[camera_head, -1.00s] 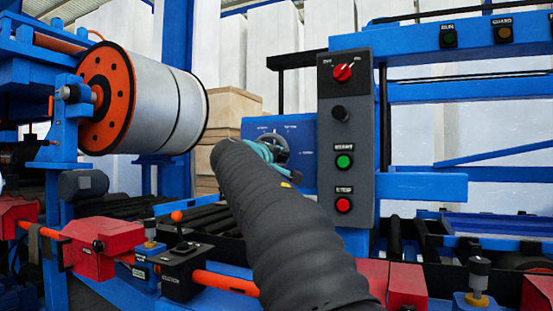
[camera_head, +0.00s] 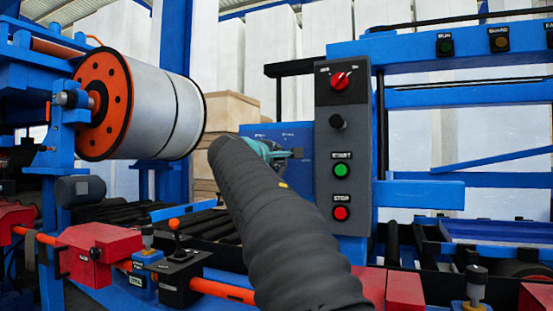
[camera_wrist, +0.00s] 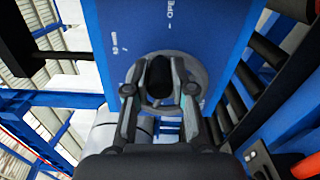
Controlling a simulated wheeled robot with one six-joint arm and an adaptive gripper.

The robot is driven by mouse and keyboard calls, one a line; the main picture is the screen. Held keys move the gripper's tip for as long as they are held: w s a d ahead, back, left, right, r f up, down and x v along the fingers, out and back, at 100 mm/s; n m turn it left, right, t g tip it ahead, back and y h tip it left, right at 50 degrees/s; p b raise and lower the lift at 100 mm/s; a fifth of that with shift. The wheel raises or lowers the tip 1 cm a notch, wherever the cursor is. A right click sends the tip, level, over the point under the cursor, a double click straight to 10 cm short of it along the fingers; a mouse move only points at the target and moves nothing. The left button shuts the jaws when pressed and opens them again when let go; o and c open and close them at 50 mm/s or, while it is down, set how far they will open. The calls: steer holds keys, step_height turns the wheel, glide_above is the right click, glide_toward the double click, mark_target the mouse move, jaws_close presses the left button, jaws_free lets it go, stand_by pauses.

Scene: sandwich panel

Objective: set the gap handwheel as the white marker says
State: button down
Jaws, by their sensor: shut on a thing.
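The gap handwheel (camera_wrist: 199,75) is a round grey wheel with a dark grip bar across its middle, mounted on a blue plate (camera_wrist: 115,18). My gripper (camera_wrist: 159,85) is in front of it, its two fingers shut on the dark bar, one on each side. White lettering on the plate reads "OPEN" and, to the left, a small "mm" mark with a tick. I cannot tell which mark is the white marker. In the head view my gripper (camera_head: 288,153) is against the blue plate and hides most of the handwheel; my black-sleeved arm reaches up to it.
A grey control panel (camera_head: 342,188) with a red selector, black knob, green START and red STOP buttons stands close right of my gripper. A large roll with an orange flange (camera_head: 110,100) is at left. A small lever box (camera_head: 182,275) stands below left.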

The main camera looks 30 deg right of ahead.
steer(key=c, duration=1)
jaws_free()
steer(key=shift+a, duration=0.1)
steer(key=v, duration=1.2)
